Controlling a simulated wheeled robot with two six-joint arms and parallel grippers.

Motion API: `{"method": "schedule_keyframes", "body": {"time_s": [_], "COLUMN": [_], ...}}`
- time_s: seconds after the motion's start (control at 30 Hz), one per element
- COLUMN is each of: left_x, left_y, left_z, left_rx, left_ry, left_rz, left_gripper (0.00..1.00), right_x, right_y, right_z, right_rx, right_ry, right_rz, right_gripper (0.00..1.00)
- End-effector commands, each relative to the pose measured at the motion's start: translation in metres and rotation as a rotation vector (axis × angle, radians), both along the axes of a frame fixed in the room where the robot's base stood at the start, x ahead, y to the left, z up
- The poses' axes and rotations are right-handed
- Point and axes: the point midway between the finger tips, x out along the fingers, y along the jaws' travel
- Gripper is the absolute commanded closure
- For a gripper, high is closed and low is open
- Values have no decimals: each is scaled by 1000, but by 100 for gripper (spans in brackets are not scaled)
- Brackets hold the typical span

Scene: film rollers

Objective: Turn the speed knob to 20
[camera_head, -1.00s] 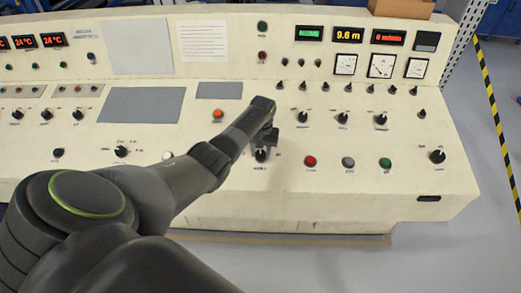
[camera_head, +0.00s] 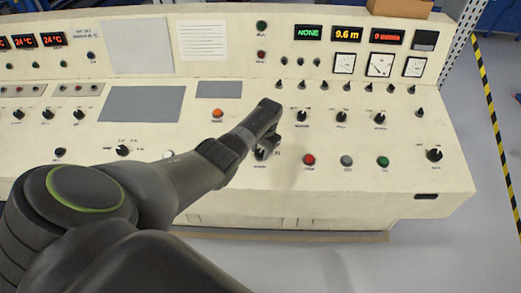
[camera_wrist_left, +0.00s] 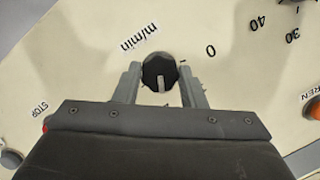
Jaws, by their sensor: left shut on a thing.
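The speed knob (camera_wrist_left: 158,68) is a small black dial with a light pointer line, on the cream sloping panel. In the left wrist view its pointer faces down toward my gripper's body. "m/min" is printed at its upper left and a "0" at its upper right. The knob also shows in the head view (camera_head: 260,154), partly covered by my arm. My left gripper (camera_wrist_left: 160,85) has its two grey fingers on either side of the knob and is shut on it; it also shows in the head view (camera_head: 267,147). My right gripper is not in view.
Red (camera_head: 309,160), grey (camera_head: 347,161) and green (camera_head: 383,161) buttons sit right of the knob. Another black knob (camera_head: 434,155) is farther right. Above are small switches, dial gauges (camera_head: 379,65) and a red display (camera_head: 388,37).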

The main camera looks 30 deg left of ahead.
Motion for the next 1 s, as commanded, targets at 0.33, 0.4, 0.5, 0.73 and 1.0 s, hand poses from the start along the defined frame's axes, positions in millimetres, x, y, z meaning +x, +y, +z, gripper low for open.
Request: {"method": "schedule_keyframes", "body": {"time_s": [0.33,0.4,0.5,0.73,1.0], "left_x": [1,1,1,0,1], "left_y": [0,0,0,0,-2], "left_z": [1,1,1,0,18], "left_rx": [2,1,1,1,1], "left_ry": [-4,-4,-3,-2,-3], "left_rz": [-2,-2,0,0,-1], "left_gripper": [62,52,41,41,41], "right_x": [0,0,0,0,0], "right_y": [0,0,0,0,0], "right_z": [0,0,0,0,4], "right_rx": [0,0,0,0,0], "right_ry": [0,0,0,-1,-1], "right_rz": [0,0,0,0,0], "right_gripper": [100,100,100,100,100]}}
